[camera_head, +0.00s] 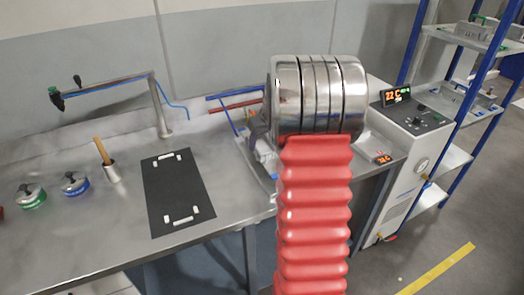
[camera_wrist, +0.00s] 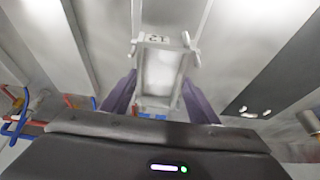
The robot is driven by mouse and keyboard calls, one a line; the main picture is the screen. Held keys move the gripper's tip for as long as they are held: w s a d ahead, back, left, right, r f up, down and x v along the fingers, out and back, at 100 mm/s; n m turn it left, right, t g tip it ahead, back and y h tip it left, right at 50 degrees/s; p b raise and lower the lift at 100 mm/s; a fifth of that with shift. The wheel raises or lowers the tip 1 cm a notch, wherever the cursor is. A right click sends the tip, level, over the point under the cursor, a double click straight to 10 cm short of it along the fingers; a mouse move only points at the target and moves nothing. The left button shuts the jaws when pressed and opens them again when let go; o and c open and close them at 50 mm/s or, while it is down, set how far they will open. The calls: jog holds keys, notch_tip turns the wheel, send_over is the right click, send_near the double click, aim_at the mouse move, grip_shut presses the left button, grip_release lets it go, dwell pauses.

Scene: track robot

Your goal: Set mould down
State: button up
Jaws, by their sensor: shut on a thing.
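In the wrist view, my gripper (camera_wrist: 158,84) has purple fingers closed on the sides of a grey metal mould (camera_wrist: 160,66). The mould is a box-like frame with a pale inner face and small fittings at its far corners. A black mat (camera_head: 177,190) with white corner markers lies bare on the steel bench in the head view. Part of the mat also shows at the right of the wrist view (camera_wrist: 270,90), apart from the mould. In the head view my arm hides most of the gripper and the mould. The mould's height above the bench cannot be told.
Left of the mat stand a cup with a wooden handle (camera_head: 112,173), a blue-based pot (camera_head: 75,184) and a green-based pot (camera_head: 31,195). A tap (camera_head: 160,105) rises behind it. A control cabinet (camera_head: 410,135) and a shelf rack (camera_head: 485,45) stand at right.

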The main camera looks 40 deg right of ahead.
aim_at(263, 149)
jog(key=shift+f, duration=1.65)
jog(key=shift+f, duration=0.1)
jog(key=o, duration=1.5)
jog(key=v, duration=1.2)
jog(key=shift+a, duration=0.1)
